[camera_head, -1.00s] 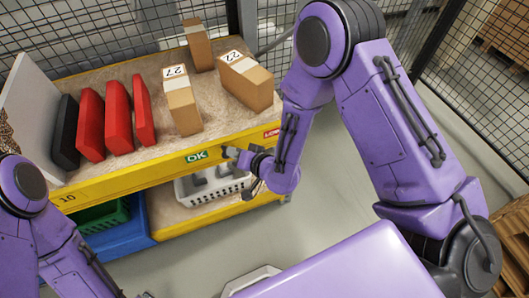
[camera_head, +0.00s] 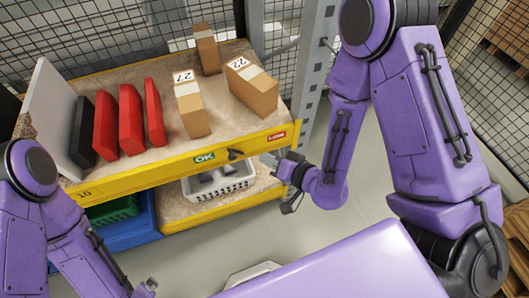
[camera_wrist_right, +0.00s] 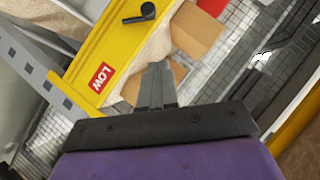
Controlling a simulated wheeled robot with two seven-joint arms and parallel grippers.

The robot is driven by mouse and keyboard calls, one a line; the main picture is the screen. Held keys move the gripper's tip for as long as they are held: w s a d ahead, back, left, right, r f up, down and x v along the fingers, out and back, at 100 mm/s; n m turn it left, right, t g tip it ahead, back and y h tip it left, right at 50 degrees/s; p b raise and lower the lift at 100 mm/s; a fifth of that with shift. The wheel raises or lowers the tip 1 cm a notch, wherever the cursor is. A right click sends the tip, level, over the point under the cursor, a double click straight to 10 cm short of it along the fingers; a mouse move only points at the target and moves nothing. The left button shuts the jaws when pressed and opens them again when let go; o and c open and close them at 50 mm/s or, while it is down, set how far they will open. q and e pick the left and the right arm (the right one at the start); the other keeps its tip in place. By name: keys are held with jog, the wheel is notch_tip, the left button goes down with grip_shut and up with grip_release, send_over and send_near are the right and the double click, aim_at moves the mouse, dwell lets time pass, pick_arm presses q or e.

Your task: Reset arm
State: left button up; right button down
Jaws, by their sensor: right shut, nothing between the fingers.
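My right gripper (camera_head: 283,172) is in the head view, just in front of the yellow shelf edge at its right end. It is shut and empty. In the right wrist view its fingers (camera_wrist_right: 157,85) are together, with the red LOW label (camera_wrist_right: 101,78) to their left. My left arm comes in from the left in the head view. Its gripper is at the bottom edge, small and partly cut off, so its jaws cannot be made out.
The yellow-edged shelf (camera_head: 140,172) holds red boxes (camera_head: 131,118), a black one (camera_head: 83,132) and cardboard boxes (camera_head: 191,110). A white basket (camera_head: 222,183) sits on the lower shelf. A black knob (camera_head: 235,154) sticks out of the yellow edge. A grey post (camera_head: 312,80) stands right of the shelf.

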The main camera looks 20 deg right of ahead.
jog(key=shift+a+f, duration=0.1)
dwell(0.4)
jog(key=s+d+f+g+h+b, duration=0.25)
jog(key=s+d+f+h, duration=0.2)
jog(key=d+f, duration=0.45)
jog(key=s+d+f+m+g+h+b, duration=0.1)
jog(key=s+d+f+g+h, duration=0.1)
jog(key=s+f, duration=0.4)
jog(key=s+d+f+g+h, duration=0.2)
jog(key=s+d+f+g, duration=0.1)
jog(key=s, duration=0.5)
notch_tip(320, 180, down, 3)
jog(key=shift+d+r+m+g+b, duration=0.1)
jog(key=shift+d+m+g+b, duration=0.3)
jog(key=shift+g, duration=0.05)
jog(key=shift+h, duration=0.25)
